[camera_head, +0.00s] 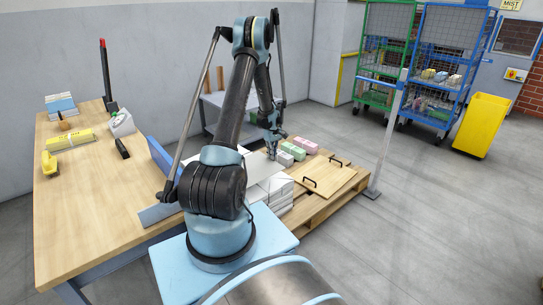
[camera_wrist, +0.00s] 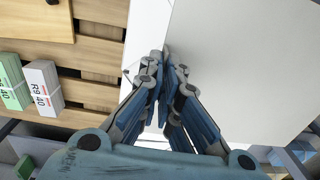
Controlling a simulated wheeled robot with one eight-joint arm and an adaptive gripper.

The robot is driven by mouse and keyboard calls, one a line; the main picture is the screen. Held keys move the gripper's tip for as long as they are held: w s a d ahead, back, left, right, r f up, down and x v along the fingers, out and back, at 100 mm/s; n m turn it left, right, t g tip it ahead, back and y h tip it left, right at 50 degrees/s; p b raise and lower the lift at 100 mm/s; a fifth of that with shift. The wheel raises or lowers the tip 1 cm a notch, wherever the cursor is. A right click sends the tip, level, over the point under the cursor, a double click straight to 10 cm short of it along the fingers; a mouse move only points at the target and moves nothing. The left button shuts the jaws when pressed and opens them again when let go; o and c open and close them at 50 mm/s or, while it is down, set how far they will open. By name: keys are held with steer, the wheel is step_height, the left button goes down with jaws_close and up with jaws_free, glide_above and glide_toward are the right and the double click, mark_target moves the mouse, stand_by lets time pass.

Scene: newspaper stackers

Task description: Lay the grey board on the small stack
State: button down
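The grey board (camera_head: 257,166) is a thin, pale sheet at the stack of white bundles (camera_head: 279,196) on the pallet. In the wrist view the board (camera_wrist: 250,65) fills the right side, broad face towards the camera. My gripper (camera_head: 271,152) is at the board's far edge. In the wrist view my gripper's fingertips (camera_wrist: 168,62) are close together, one on either side of that edge, and look shut on it. I cannot tell whether the board touches the bundles below. My arm hides part of the board and stack in the head view.
A wooden pallet (camera_head: 318,211) carries a wooden panel with black handles (camera_head: 331,182), and green (camera_head: 305,145) and white bundles (camera_head: 291,150). A wooden workbench (camera_head: 95,205) stands left. A post (camera_head: 388,140), wire carts (camera_head: 440,62) and yellow bin (camera_head: 482,125) stand right.

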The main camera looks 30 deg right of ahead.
steer(key=shift+f, duration=4.35)
steer(key=c, duration=1.7)
jaws_free()
steer(key=r, duration=1.1)
steer(key=shift+d+r, duration=0.2)
steer(key=shift+r, duration=0.2)
